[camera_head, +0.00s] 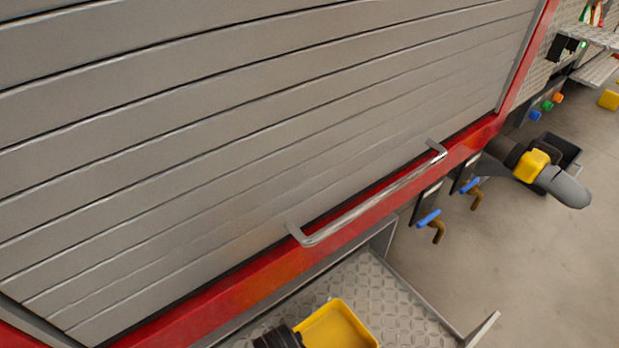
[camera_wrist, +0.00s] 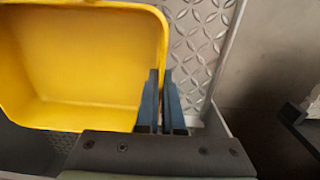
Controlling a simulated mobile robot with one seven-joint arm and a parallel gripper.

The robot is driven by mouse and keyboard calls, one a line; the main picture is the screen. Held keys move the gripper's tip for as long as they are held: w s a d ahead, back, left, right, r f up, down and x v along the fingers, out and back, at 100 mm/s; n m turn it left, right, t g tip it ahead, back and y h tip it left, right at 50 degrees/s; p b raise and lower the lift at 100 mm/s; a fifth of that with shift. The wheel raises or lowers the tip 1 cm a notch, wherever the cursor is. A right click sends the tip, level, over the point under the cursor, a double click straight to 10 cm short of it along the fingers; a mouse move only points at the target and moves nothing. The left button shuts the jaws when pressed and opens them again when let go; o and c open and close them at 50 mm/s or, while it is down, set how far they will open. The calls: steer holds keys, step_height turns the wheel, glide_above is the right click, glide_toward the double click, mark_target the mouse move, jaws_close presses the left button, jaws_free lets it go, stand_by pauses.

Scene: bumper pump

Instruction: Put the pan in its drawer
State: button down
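The yellow pan (camera_head: 338,328) is at the bottom edge of the head view, over a diamond-plate surface with raised metal edges (camera_head: 385,290), which may be the drawer. In the wrist view the pan (camera_wrist: 85,60) fills the upper left, its inside empty. My gripper (camera_wrist: 161,80) has its two dark fingers close together, one on each side of the pan's right wall, and looks shut on it. In the head view a dark part of my gripper shows beside the pan's left side. I cannot tell whether the pan touches the plate.
A grey roller shutter (camera_head: 250,110) with a metal handle bar (camera_head: 370,200) stands closed above. Blue-handled valves (camera_head: 428,218) and a grey hose nozzle with a yellow part (camera_head: 532,166) are to the right. Concrete floor (camera_head: 550,270) is clear at the lower right.

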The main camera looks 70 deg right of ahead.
step_height(320, 180, down, 10)
steer(key=b, duration=0.7)
steer(key=c, duration=1.5)
jaws_free()
steer(key=shift+f, duration=0.1)
steer(key=o, duration=0.5)
steer(key=shift+c, duration=0.2)
step_height(320, 180, up, 12)
steer(key=p, duration=0.7)
steer(key=shift+p, duration=0.3)
